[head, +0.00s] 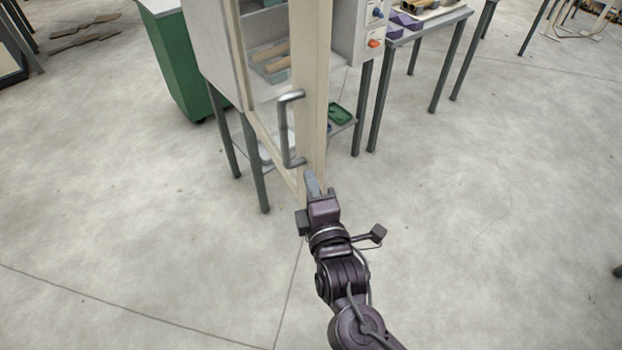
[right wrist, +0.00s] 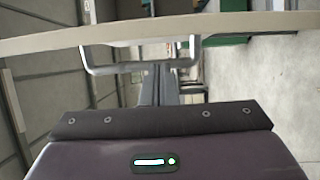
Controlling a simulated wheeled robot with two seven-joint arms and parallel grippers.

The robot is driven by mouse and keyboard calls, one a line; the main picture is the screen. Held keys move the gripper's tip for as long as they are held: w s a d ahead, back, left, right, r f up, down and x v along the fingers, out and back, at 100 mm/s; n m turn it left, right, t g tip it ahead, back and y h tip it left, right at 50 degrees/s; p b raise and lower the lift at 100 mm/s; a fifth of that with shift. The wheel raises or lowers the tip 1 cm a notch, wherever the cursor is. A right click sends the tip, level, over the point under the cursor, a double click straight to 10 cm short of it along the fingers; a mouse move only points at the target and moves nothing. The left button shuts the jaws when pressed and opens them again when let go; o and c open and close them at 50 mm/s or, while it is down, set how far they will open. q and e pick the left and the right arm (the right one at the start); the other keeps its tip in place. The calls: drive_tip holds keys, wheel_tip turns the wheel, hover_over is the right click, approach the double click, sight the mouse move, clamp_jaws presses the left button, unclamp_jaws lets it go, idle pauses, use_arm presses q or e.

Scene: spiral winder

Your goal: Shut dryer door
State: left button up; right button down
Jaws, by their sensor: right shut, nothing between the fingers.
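The dryer (head: 212,45) is a pale cabinet on grey legs at the top middle of the head view. Its door (head: 312,95) stands open, seen nearly edge-on, with a grey bar handle (head: 286,130). In the right wrist view the door (right wrist: 215,27) crosses the top as a beige band, with the handle (right wrist: 98,71) below it. My right gripper (head: 308,173) is shut and empty at the door's lower end, just below the handle. Its fingers (right wrist: 160,85) point at the door; whether they touch it I cannot tell. My left gripper is not in view.
Inside the dryer, a tray (head: 268,65) holds brown tubes. A green tray (head: 339,114) lies on the shelf below. A control panel (head: 374,25) with knobs is on the right. A green cabinet (head: 183,65) stands left, and a table (head: 425,25) right. The front floor is clear.

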sight(303, 155)
drive_tip(key=shift+w+a+p, duration=0.25)
drive_tip(key=shift+w, duration=1.05)
drive_tip(key=shift+w+a+p, duration=0.25)
drive_tip(key=shift+w+a, duration=0.05)
drive_tip(key=shift+w, duration=0.95)
drive_tip(key=shift+w+a+p, duration=0.25)
drive_tip(key=shift+w, duration=1.05)
